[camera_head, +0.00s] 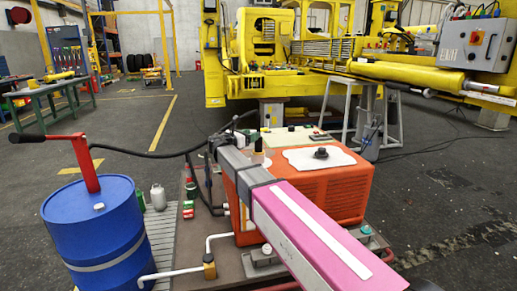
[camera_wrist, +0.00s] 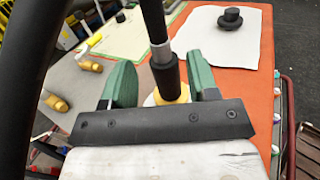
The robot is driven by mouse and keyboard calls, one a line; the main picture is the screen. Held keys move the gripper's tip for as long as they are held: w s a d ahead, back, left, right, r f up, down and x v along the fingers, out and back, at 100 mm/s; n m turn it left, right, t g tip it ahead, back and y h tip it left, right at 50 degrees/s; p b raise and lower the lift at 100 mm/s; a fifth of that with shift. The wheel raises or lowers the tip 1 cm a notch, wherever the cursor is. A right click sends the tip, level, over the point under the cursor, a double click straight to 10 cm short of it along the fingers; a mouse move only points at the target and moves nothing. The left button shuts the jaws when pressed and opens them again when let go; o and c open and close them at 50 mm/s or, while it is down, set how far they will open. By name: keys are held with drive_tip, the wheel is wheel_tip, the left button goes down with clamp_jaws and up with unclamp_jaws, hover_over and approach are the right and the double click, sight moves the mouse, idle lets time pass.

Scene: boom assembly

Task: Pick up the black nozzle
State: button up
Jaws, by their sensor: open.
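The black nozzle (camera_wrist: 165,68) is a dark upright rod with a grey ring and a yellow piece at its lower end. In the wrist view it lies between the two green fingers of my gripper (camera_wrist: 162,85), with a gap on each side. My gripper is open and holds nothing. I cannot tell whether the nozzle is fully between the fingertips in depth. In the head view, a black upright piece that looks like the nozzle (camera_head: 258,144) stands on the orange machine, just right of my arm's far end. My fingers are not clear there.
The orange machine (camera_head: 330,188) carries a white cloth (camera_head: 298,160) with a black knob (camera_head: 321,152). A blue barrel (camera_head: 95,228) with a red-handled pump stands at left. Brass fittings (camera_wrist: 90,65) show left of the fingers. A black hose (camera_head: 150,154) runs from the barrel side toward the machine.

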drive_tip(key=x, duration=0.5)
drive_tip(key=shift+w+f, duration=0.1)
drive_tip(key=shift+f, duration=0.05)
clamp_jaws()
